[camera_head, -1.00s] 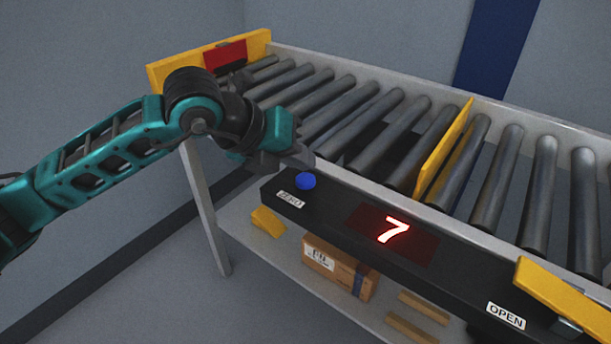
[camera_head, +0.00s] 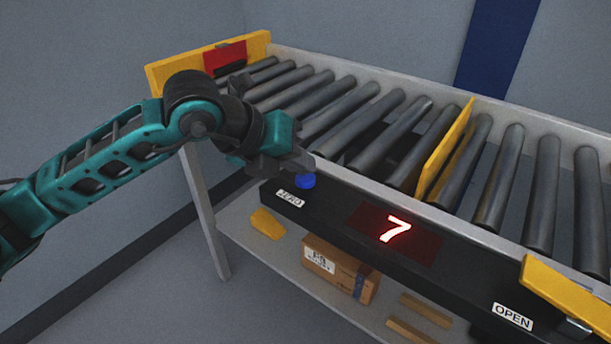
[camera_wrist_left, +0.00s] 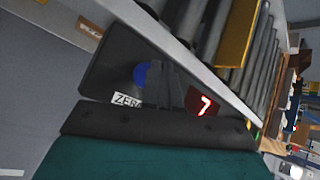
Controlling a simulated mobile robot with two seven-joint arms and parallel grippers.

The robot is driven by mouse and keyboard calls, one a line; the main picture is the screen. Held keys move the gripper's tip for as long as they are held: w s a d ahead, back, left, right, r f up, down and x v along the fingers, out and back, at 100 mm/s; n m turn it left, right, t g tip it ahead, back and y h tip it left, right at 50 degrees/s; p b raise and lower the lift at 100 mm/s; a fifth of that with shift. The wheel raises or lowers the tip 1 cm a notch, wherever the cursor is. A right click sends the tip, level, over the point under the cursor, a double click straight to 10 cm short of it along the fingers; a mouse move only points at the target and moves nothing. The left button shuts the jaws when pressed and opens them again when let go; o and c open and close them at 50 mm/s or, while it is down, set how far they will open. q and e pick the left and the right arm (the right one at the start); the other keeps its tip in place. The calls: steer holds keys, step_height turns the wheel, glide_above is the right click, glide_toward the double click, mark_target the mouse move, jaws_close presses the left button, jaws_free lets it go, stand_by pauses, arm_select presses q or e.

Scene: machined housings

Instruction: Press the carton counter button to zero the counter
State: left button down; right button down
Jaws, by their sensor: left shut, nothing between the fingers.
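The blue button (camera_head: 305,181) sits on the black panel (camera_head: 335,207) above a white ZERO label (camera_head: 290,198). The red counter display (camera_head: 394,230) on the same panel reads 7. My left gripper (camera_head: 305,162) is shut and empty, with its tips right at the upper edge of the button in the head view. In the left wrist view the fingers (camera_wrist_left: 163,85) cover part of the blue button (camera_wrist_left: 141,75). I cannot tell whether they touch it. My right gripper is not in view.
The roller conveyor (camera_head: 360,130) lies behind the panel, with a yellow divider (camera_head: 444,150) across it. A yellow flap (camera_head: 575,292) and an OPEN label (camera_head: 513,316) are at the right. A carton (camera_head: 338,268) stands on the shelf below.

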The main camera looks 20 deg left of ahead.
mark_target(300, 179)
arm_select(q)
steer(key=shift+f+b, duration=0.35)
steer(key=shift+r, duration=0.1)
stand_by(0.5)
steer(key=shift+r+p, duration=0.55)
steer(key=shift+r, duration=0.25)
steer(key=shift+r+p, duration=1.7)
steer(key=shift+r, duration=0.9)
steer(key=shift+f, duration=0.1)
